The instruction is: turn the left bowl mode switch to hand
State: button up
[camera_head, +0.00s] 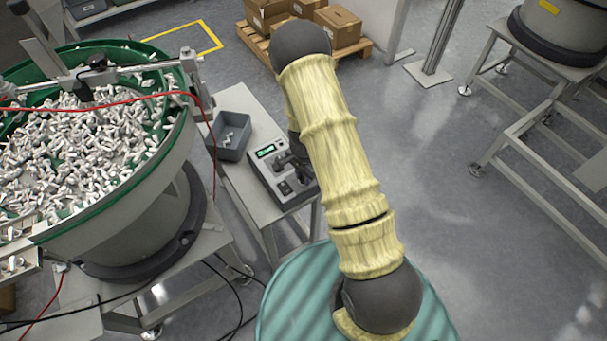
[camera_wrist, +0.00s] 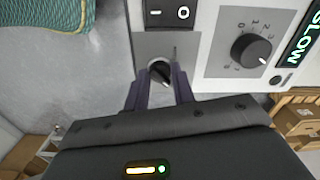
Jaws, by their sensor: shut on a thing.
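The mode switch (camera_wrist: 161,71) is a small dark knob in a silver ring on a grey plate of the control box, in the wrist view. My gripper (camera_wrist: 159,82) has one dark finger on each side of the knob and is shut on it. The knob's light mark points obliquely, and I cannot read its position labels. In the head view the control box (camera_head: 262,166) stands on a side table right of the left bowl (camera_head: 135,180). My gripper is over the box there, largely hidden by my arm.
On the box, a rocker switch (camera_wrist: 168,13), a numbered dial (camera_wrist: 250,50) and a green display (camera_wrist: 303,40) sit close to my gripper. A grey bin (camera_head: 232,140) stands beside the box on the table (camera_head: 240,180). A red cable (camera_head: 110,99) hangs from the bowl.

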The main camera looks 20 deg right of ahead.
aim_at(303, 177)
jog(key=shift+w+m, duration=0.1)
jog(key=shift+m, duration=0.2)
jog(key=o, duration=1)
jog(key=shift+r, duration=0.1)
notch_tip(303, 177, up, 17)
jog(key=shift+r+p, duration=0.15)
jog(key=shift+p, duration=0.2)
